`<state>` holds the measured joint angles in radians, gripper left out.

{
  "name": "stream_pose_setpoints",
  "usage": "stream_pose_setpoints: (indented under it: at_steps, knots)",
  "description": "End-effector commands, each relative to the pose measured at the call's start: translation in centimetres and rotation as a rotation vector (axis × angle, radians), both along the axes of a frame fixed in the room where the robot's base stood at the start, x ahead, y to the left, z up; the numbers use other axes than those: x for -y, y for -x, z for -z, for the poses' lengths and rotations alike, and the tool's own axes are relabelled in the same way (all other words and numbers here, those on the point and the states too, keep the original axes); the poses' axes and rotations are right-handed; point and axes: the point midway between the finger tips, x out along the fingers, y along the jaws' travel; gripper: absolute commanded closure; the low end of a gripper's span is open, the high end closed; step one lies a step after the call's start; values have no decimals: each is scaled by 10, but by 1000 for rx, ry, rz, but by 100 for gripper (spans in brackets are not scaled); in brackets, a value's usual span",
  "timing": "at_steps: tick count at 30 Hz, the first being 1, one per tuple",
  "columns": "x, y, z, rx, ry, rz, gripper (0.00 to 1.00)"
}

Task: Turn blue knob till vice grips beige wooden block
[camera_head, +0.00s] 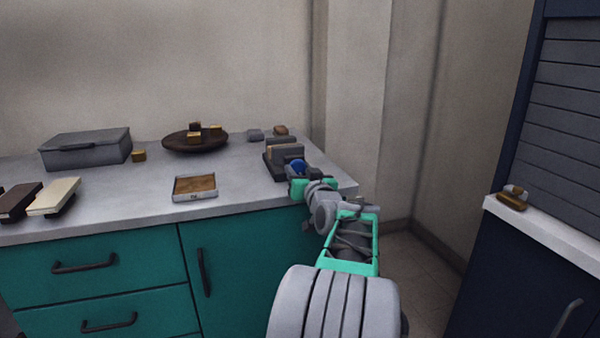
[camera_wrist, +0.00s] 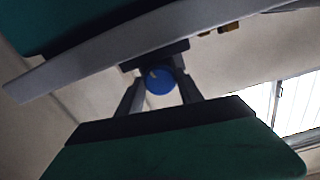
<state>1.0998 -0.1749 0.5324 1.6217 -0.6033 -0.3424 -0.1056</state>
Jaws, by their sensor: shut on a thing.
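The grey vice (camera_head: 287,152) stands near the right end of the counter in the head view. The beige wooden block (camera_head: 281,153) shows in part between its jaws; whether both jaws touch it I cannot tell. The blue knob (camera_head: 298,167) is on the vice's near side. My gripper (camera_head: 299,183) is at the knob, at the counter's front right. In the wrist view the blue knob (camera_wrist: 160,80) sits between my two fingers, and my gripper (camera_wrist: 162,88) is shut on it. The dark vice base (camera_wrist: 155,57) shows behind the knob, and the block is hidden there.
The counter (camera_head: 120,205) also holds a grey box (camera_head: 87,148), a dark bowl (camera_head: 178,145) with small blocks, a small tray (camera_head: 195,197) and two books (camera_head: 55,196) at the left. The counter's right edge is close to the vice. A wall stands behind.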

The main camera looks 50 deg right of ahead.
Motion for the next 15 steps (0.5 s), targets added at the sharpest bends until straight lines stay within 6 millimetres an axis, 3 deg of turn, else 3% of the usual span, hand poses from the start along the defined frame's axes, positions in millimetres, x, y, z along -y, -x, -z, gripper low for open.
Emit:
stream_pose_setpoints:
  at_steps: [5, 15]
  knots:
    - [0, 0, 0, 4, -8, 1, 97]
    - [0, 0, 0, 120, -203, 1, 97]
